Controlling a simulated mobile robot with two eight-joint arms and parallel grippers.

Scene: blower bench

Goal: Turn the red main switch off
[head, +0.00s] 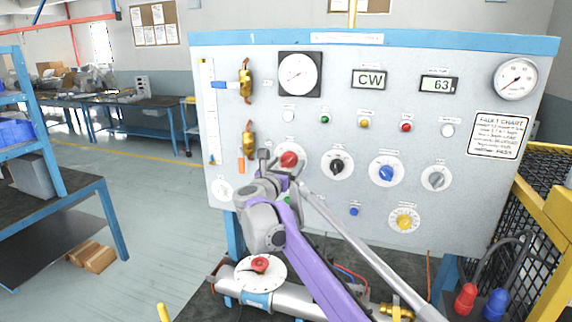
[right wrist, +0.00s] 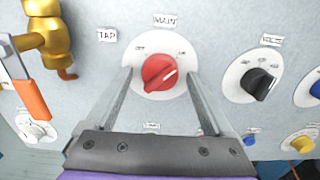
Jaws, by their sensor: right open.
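The red main switch (head: 289,159) is a round knob on a white dial on the grey panel. In the right wrist view the red knob (right wrist: 158,72) sits under a MAIN label, its white pointer line aimed to the upper right, toward the right-hand dial mark. My right gripper (head: 280,162) is in front of the panel at this switch. Its two fingers (right wrist: 160,84) are open, one on each side of the dial, with the knob between them. Contact with the knob is not visible. My left gripper is not in view.
A black knob (head: 337,166) and a blue knob (head: 386,172) sit to the right. Brass valves (head: 247,140) are at the left, one with an orange handle (right wrist: 33,99). A red valve wheel (head: 261,265) is on the pipe below.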

